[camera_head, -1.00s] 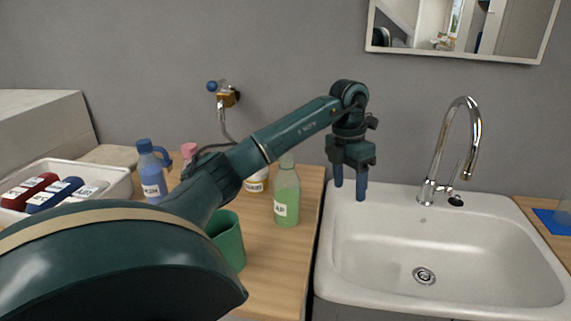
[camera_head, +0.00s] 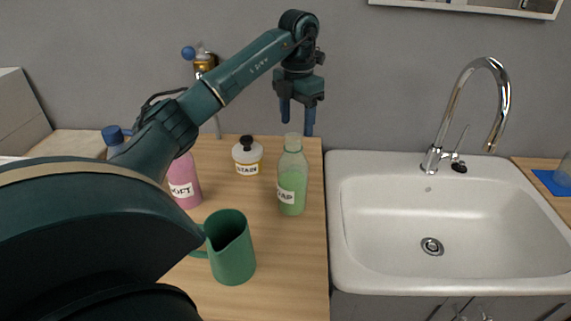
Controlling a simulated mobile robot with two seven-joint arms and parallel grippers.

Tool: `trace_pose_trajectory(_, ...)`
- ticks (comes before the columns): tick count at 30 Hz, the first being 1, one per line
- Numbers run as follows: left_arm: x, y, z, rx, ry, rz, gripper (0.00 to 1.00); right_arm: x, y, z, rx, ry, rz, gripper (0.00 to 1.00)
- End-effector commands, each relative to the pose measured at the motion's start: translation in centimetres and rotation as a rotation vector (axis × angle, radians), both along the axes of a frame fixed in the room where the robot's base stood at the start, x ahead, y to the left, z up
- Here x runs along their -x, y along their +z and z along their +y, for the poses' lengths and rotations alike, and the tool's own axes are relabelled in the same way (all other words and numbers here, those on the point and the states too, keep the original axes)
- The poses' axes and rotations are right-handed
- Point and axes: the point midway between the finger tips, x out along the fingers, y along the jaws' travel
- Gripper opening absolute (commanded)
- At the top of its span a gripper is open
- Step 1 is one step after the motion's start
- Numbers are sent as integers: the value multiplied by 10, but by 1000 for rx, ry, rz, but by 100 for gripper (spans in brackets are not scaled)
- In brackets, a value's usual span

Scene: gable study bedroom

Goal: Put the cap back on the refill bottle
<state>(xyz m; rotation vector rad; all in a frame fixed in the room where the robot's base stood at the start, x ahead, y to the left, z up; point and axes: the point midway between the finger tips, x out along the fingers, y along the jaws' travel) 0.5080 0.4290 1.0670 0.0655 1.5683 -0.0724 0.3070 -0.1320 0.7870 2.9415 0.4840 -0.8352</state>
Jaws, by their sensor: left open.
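A clear bottle of green liquid (camera_head: 292,187), its white label partly reading "AP", stands upright on the wooden counter left of the sink. Its neck has no coloured cap that I can see; it is likely the refill bottle. I see no loose cap. My left gripper (camera_head: 297,125) points down, open and empty, and appears just above the bottle's neck in the picture, apart from it and perhaps farther back. My right gripper is not in view.
A green jug (camera_head: 232,254), a pink bottle (camera_head: 185,182) and a white stain jar (camera_head: 247,158) stand on the counter (camera_head: 285,270). A blue bottle (camera_head: 113,139) is mostly hidden by my arm. The sink (camera_head: 440,215) and tall tap (camera_head: 468,75) are right.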

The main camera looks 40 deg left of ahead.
Motion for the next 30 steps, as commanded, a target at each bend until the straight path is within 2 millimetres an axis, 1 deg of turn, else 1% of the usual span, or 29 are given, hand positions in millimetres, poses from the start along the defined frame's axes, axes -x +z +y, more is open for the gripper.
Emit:
trace_pose_trajectory(13,0,1,1,-3,3,2,59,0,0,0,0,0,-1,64)
trace_pose_trajectory(15,0,-2,1,-3,2,2,59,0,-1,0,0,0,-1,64)
trace_pose_trajectory(17,1,-9,1,-3,2,4,59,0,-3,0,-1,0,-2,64)
trace_pose_trajectory(20,1,-28,1,-3,1,7,59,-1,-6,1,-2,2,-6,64)
trace_pose_trajectory(27,1,-67,1,-3,3,6,59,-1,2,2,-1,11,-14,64)
trace_pose_trajectory(30,1,-76,0,-2,2,3,59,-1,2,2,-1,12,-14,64)
